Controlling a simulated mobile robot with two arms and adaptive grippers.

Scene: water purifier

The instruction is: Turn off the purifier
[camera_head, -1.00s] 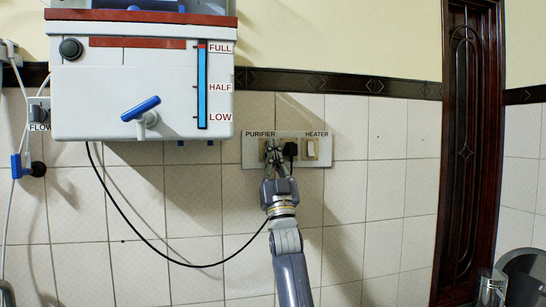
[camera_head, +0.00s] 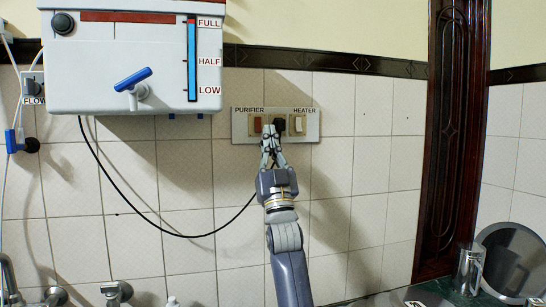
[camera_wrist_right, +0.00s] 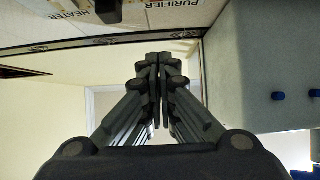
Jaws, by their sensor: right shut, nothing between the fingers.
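The purifier (camera_head: 130,62) is a white wall-mounted tank with a blue-handled tap and a blue level gauge reading near FULL. To its lower right is a wall switch plate (camera_head: 242,136) labelled PURIFIER and HEATER. The PURIFIER switch (camera_head: 258,124) shows a reddish face. A black plug (camera_head: 279,126) sits in the middle, and the HEATER switch (camera_head: 298,125) is pale. My right gripper (camera_head: 269,136) is shut and empty, its fingertips just below and right of the PURIFIER switch. Contact cannot be told. Its shut fingers (camera_wrist_right: 157,68) also show in the wrist view. My left gripper is out of view.
A black cord (camera_head: 150,223) hangs from the purifier toward my right arm. A FLOW fixture (camera_head: 32,88) is at the left. A dark wooden door (camera_head: 452,130) stands right.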

